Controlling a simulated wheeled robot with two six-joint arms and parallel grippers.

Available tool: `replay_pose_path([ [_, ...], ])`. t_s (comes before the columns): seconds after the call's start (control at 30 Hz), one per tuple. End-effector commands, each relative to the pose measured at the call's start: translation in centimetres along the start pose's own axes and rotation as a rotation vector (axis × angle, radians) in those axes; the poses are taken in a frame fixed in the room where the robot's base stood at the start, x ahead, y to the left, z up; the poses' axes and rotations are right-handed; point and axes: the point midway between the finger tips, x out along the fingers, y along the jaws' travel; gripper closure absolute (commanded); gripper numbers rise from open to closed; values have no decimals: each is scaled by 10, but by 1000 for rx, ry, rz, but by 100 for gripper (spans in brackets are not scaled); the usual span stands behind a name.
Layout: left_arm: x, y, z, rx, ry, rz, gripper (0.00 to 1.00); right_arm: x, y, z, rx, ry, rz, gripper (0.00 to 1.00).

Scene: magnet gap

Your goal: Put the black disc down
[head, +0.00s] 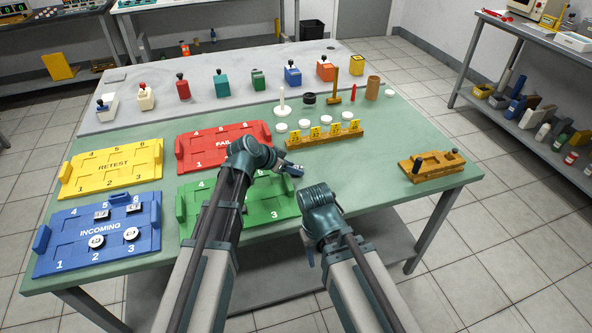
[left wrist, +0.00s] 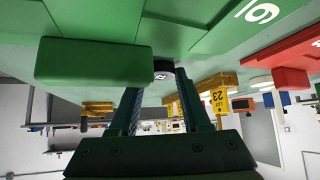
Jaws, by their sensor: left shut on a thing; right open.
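My left gripper (head: 291,168) is shut on the black disc, over the far right end of the green tray (head: 262,212). In the left wrist view the black disc (left wrist: 163,69) shows small and dark between the fingertips, with a pale mark on it. I cannot tell its exact height above the tray or table. A green end block (left wrist: 95,62) stands close beside the fingers in that view. My left arm hides part of the green tray. My right gripper (head: 311,259) is open and empty, low near the table's front edge.
A blue INCOMING tray (head: 75,243) holds several pieces. Yellow RETEST (head: 90,178) and red FAIL (head: 195,160) trays look empty. A wooden rack with yellow tags (head: 325,137) stands beyond the left gripper. A wooden fixture (head: 430,167) is at right. Table between them is clear.

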Motion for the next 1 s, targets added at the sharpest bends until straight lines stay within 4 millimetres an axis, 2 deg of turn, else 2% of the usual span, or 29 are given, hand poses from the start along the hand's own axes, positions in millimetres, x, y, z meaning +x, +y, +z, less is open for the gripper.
replay_pose_path([
  [0.17,-2,0,-2,0,0,0,100,-2,0,0,0,0,0,50],
  [0.37,-11,0,-11,0,0,0,100,-16,2,1,0,0,0,50],
  [0.8,-56,0,-56,0,0,0,100,-79,8,5,0,0,0,50],
  [1.0,-70,0,-70,0,0,0,100,-99,9,6,1,0,0,50],
])
